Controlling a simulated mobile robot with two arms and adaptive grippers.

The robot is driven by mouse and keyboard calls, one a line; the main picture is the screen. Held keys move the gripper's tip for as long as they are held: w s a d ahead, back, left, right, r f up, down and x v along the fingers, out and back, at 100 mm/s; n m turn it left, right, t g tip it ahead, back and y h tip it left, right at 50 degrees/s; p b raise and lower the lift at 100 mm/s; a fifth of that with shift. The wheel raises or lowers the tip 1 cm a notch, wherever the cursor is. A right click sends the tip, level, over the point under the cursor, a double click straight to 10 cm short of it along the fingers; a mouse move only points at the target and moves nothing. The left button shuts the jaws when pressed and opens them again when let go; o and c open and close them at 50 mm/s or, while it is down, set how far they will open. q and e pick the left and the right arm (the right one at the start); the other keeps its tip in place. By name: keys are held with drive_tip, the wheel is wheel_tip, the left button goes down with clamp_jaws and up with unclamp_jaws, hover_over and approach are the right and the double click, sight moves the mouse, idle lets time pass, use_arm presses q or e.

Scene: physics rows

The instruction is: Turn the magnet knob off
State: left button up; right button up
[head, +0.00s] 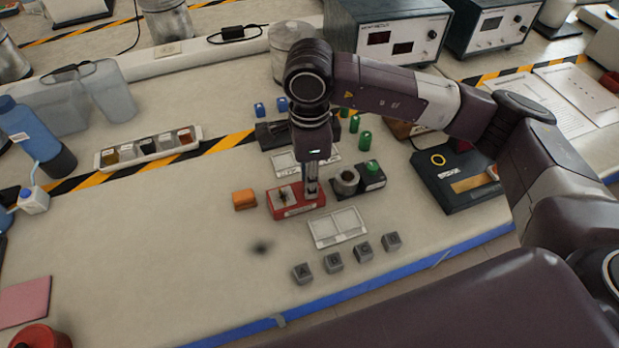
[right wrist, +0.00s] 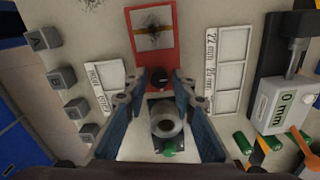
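A red box (head: 296,207) stands on the bench, with a light plate bearing a dark patch on top. The red box also shows in the right wrist view (right wrist: 139,50). A small black knob (right wrist: 160,80) sits at its near end in that view. In the head view the knob is hidden by my right gripper (head: 312,190), which points down at the right end of the box. In the wrist view my right gripper (right wrist: 157,77) is open, its fingertips on either side of the knob with gaps visible. I cannot tell whether they touch it. My left gripper is not in view.
A grey ring-shaped piece (head: 346,181) and a black box with a green part (head: 371,175) stand close right of the red box. An orange block (head: 244,199) is left. Pale frames and several grey cubes (head: 334,261) lie nearby.

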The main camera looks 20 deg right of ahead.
wheel_tip(320, 180, up, 12)
idle(0.6)
